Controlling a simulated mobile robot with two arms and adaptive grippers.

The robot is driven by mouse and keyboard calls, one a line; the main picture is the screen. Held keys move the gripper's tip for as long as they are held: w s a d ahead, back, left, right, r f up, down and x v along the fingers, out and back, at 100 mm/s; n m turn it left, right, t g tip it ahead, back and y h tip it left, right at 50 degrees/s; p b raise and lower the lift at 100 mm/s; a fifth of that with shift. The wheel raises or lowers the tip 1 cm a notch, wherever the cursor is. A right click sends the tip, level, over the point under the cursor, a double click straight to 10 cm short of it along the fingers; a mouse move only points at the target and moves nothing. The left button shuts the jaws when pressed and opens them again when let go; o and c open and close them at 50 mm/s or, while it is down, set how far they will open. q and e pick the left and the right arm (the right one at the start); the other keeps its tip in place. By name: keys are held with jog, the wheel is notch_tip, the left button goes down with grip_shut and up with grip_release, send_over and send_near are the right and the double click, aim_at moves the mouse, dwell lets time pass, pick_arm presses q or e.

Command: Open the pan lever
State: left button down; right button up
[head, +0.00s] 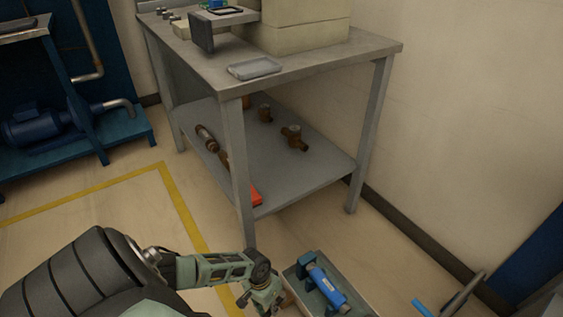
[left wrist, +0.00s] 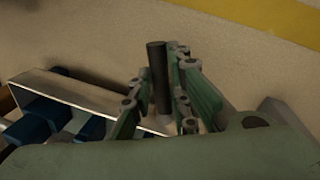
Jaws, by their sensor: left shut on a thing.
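In the head view, my left gripper (head: 265,300) is low at the bottom centre, beside the left side of a grey pan (head: 290,268) that holds a blue cylindrical part (head: 326,287). In the left wrist view, a dark upright rod (left wrist: 157,72), which looks like the pan lever, stands between the fingers of my left gripper (left wrist: 160,105). The fingers are closed around its lower part. The pan's pale rim (left wrist: 85,98) and blue parts (left wrist: 42,118) show to the left. My right gripper is not in view.
A grey bench (head: 320,55) stands behind, with a small tray (head: 255,68) on top and brown fittings (head: 294,137) on its lower shelf. A blue-handled item (head: 421,307) is at lower right. A yellow line (head: 185,213) crosses the open floor.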

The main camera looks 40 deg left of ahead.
pick_arm(q)
jog(key=shift+a, duration=0.1)
dwell(0.3)
jog(key=c, duration=1.6)
grip_release()
jog(key=shift+c, duration=0.2)
notch_tip(320, 180, up, 12)
jog(key=a, duration=0.2)
jog(key=shift+s+a+f, duration=0.1)
